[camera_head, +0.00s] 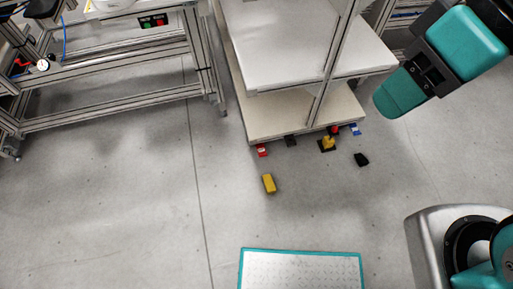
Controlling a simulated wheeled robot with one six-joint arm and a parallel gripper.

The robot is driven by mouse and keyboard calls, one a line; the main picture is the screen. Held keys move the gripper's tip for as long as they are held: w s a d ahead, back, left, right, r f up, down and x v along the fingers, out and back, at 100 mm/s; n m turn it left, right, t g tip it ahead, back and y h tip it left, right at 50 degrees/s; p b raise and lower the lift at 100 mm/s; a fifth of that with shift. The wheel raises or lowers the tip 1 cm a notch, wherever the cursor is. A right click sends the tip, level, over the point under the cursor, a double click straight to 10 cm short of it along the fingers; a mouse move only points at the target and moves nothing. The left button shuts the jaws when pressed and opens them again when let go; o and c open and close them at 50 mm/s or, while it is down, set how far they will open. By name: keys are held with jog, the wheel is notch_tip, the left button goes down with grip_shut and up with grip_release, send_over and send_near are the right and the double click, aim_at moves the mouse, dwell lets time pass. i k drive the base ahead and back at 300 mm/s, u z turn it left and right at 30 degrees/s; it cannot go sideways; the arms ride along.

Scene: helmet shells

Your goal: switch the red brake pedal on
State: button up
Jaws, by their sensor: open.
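A small red pedal (262,150) lies low at the near edge of the white shelf unit, close to the floor. It is small in the picture, and I cannot tell its switch position. A black pedal-like piece (291,141) is to its right, and a blue one (354,129) is farther right. A yellow-and-black lever base (327,143) with a red top stands between the black and blue pieces. Part of my teal arm hangs at the upper right, well away from the red pedal. I see no gripper fingers.
A yellow block (269,184) and a small black block (361,159) lie on the floor in front of the shelf unit (290,125). A teal-rimmed plate (300,252) is at the bottom. A metal-frame workbench (110,98) stands at the left. The floor between is mostly clear.

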aim_at(261, 150)
jog(key=u, duration=2.35)
jog(key=i, duration=1.5)
jog(key=z, duration=3.5)
